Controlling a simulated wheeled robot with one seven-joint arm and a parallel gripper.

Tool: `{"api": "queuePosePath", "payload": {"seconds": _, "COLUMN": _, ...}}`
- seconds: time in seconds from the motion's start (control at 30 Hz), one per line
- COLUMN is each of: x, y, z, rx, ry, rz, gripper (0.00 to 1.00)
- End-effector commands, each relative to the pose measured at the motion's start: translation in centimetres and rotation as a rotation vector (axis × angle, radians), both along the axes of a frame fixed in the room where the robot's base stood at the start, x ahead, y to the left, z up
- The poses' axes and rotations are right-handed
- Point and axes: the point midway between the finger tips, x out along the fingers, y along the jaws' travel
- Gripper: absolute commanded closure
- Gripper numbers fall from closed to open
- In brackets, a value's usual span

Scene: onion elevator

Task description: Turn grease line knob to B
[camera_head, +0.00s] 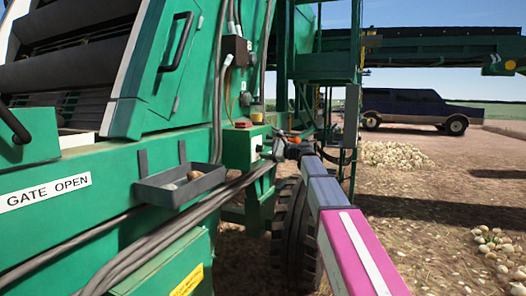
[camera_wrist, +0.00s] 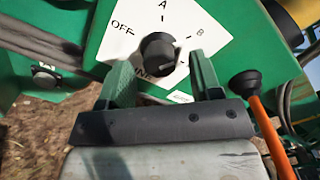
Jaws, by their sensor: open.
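The black round grease line knob (camera_wrist: 158,48) sits on a white label plate (camera_wrist: 208,32) in the wrist view. The plate shows OFF at left, A at top and B at upper right, and part of a word ending in "INE" below. I cannot tell clearly where the knob points. My gripper (camera_wrist: 161,62) is open, with one green finger to the left and one to the right of the knob's lower side. I cannot tell whether either finger touches it. In the head view my gripper (camera_head: 291,150) is at the green box (camera_head: 238,150), and the knob is hidden.
A lever with an orange shaft and black round end (camera_wrist: 245,83) stands close right of my gripper. A black switch (camera_wrist: 46,78) is at left. Cables (camera_head: 180,228) and a grey tray (camera_head: 180,184) run along the green machine.

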Motion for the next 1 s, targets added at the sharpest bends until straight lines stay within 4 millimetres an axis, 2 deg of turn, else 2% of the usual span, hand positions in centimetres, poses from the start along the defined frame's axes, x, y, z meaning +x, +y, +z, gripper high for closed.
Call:
{"api": "queuePosePath", "payload": {"seconds": 0.2, "x": -1.6, "y": -4.1, "z": 0.0, "rx": 0.001, "ry": 0.000, "rz": -0.002, "gripper": 0.42}}
{"api": "queuePosePath", "payload": {"seconds": 0.43, "x": -2.7, "y": -7.4, "z": 0.0, "rx": -0.001, "ry": 0.000, "rz": -0.002, "gripper": 0.42}}
{"api": "queuePosePath", "payload": {"seconds": 0.63, "x": -3.1, "y": -8.5, "z": 0.0, "rx": -0.001, "ry": 0.000, "rz": -0.001, "gripper": 0.42}}
{"api": "queuePosePath", "payload": {"seconds": 1.0, "x": -3.2, "y": -8.6, "z": -0.5, "rx": -0.009, "ry": -0.001, "rz": -0.001, "gripper": 0.42}}
